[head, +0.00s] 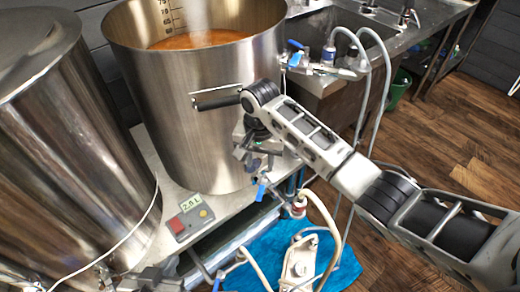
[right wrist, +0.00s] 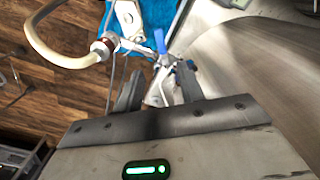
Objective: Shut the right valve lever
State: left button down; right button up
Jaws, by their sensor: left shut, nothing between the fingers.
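The right valve lever (head: 262,189) is a small blue handle on the valve low on the front of the open steel pot (head: 215,110). In the head view it points downward. My right gripper (head: 256,160) is in front of the pot just above the lever, partly hidden by its own arm. In the right wrist view, its fingers (right wrist: 158,90) are apart. The metal valve shows between and beyond them, with the blue lever (right wrist: 160,41) past the fingertips. I cannot tell whether a finger touches it.
A steel kettle (head: 65,150) stands at left, with another blue lever (head: 218,283) near the bottom edge. A control box (head: 190,217) sits on the bench between. A hose with a red fitting (head: 298,206) runs close right of the valve, above a blue cloth (head: 345,270).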

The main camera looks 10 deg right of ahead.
jog(key=shift+r, duration=1.3)
jog(key=c, duration=0.4)
jog(key=shift+s+f, duration=0.1)
jog(key=shift+f, duration=0.2)
grip_shut()
jog(key=s+a+f+n+t+y, duration=0.2)
jog(key=s+f+n+t+y, duration=0.15)
jog(key=s+f, duration=0.55)
jog(key=s+d+r+n+t, duration=0.1)
jog(key=s+d+n+t, duration=0.3)
jog(key=s+d+t, duration=0.2)
jog(key=s+d, duration=0.2)
jog(key=s, duration=0.2)
jog(key=shift+s+d+t, duration=0.25)
jog(key=shift+s+t, duration=0.1)
